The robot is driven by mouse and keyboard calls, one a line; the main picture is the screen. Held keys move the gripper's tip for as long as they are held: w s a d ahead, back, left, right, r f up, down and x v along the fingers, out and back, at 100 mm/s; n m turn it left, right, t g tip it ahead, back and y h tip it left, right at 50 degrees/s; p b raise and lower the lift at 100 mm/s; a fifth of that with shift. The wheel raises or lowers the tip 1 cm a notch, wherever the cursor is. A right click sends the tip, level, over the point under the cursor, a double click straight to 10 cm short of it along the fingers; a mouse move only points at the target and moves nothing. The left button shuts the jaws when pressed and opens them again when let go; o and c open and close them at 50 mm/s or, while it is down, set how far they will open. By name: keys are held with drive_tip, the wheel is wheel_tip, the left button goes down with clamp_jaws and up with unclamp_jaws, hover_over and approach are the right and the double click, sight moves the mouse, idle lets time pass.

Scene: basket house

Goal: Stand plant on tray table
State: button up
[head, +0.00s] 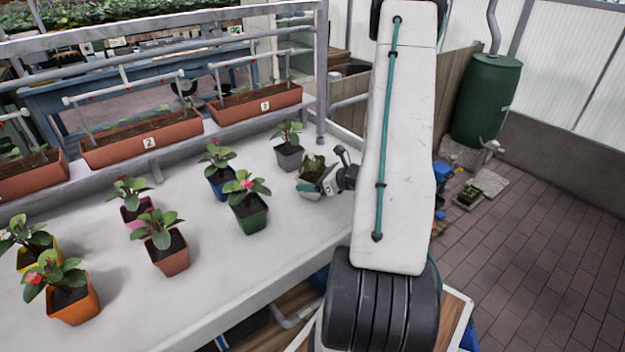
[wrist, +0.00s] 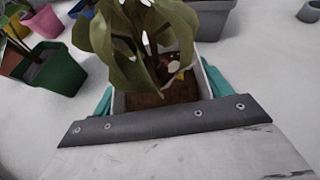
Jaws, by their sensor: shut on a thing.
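My gripper (head: 322,184) reaches over the white bench (head: 220,285) in the head view. Its teal fingers are shut on a potted plant (head: 312,168) with dull, drooping green-brown leaves. In the wrist view this plant (wrist: 122,42) stands in a pale square pot with brown soil between the fingers (wrist: 160,92). Its leaves cover much of the pot's far side. I cannot tell whether the pot touches the bench. I cannot make out for certain which surface is the tray table.
A grey pot (head: 289,157), a blue pot (head: 221,184) and a green pot (head: 250,215) with plants stand close by. More potted plants stand at the left. Long brown planters (head: 145,140) and rails line the back. A green barrel (head: 488,100) stands beyond the brick floor.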

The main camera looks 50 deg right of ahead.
drive_tip(key=shift+f, duration=0.1)
drive_tip(key=o, duration=1.2)
